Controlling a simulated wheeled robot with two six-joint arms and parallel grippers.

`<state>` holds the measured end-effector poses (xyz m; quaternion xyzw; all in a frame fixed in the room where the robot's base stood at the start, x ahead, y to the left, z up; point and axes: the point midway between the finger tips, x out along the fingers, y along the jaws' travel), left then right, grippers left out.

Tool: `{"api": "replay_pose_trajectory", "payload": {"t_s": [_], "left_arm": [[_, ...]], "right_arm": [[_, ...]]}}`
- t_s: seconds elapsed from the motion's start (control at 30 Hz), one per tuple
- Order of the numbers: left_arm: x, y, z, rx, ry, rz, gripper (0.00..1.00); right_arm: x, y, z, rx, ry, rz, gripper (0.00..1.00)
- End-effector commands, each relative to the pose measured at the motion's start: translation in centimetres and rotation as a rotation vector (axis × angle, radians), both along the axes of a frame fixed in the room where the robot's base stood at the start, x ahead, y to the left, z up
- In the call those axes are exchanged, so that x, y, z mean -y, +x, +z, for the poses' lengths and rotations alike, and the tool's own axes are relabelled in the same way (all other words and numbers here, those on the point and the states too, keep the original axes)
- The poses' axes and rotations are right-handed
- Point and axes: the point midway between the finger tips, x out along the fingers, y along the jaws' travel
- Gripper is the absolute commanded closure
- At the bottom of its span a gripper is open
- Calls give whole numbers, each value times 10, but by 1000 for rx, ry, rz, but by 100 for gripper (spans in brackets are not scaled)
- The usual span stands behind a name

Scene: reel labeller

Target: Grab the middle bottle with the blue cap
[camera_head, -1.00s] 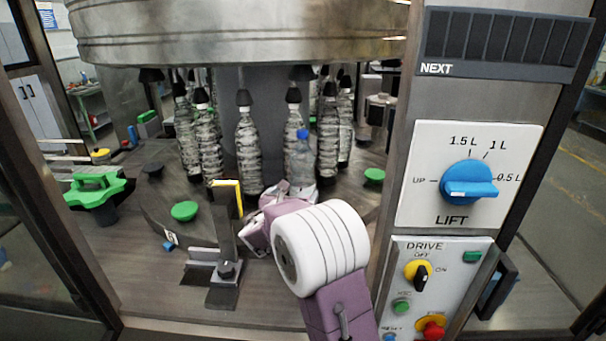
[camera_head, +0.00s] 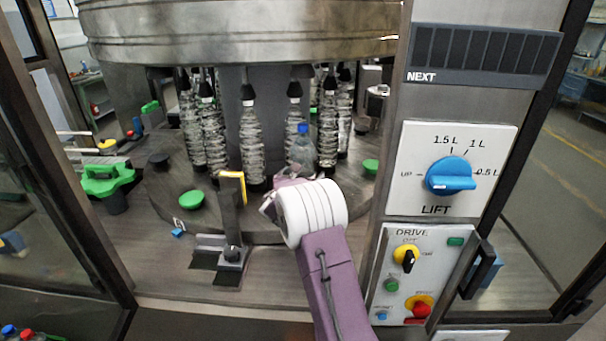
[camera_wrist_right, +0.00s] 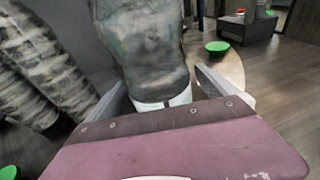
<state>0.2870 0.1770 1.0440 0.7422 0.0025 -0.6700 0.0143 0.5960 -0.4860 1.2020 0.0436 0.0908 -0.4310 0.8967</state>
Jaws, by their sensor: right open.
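The bottle with the blue cap (camera_head: 302,148) stands upright among the clear bottles on the round carousel plate. Its lower part is hidden behind my right gripper (camera_head: 287,182). In the right wrist view a large bottle body (camera_wrist_right: 142,50) stands between the two fingers of my right gripper (camera_wrist_right: 162,88). The fingers are apart, one on each side of it. Its cap is out of that view. My left gripper does not show.
Several clear bottles (camera_head: 250,145) hang under dark heads around the column. A post with a yellow edge (camera_head: 231,190) stands left of my right arm. The control panel (camera_head: 420,275) rises close on the right. Green knobs (camera_head: 191,200) sit on the deck.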

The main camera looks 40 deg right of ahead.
Motion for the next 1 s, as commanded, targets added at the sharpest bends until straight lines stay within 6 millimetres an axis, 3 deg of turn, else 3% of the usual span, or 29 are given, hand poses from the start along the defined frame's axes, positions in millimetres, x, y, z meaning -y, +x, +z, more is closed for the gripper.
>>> {"api": "replay_pose_trajectory", "payload": {"t_s": [0.03,0.3,0.37,0.73,1.0], "left_arm": [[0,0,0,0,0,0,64],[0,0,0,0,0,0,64],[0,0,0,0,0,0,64],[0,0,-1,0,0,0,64],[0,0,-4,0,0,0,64]], "right_arm": [[0,0,0,0,0,0,11],[0,0,1,1,-1,0,86],[0,0,1,1,-2,0,100],[0,0,11,8,-6,-2,100],[0,0,40,9,-5,-1,100]]}}
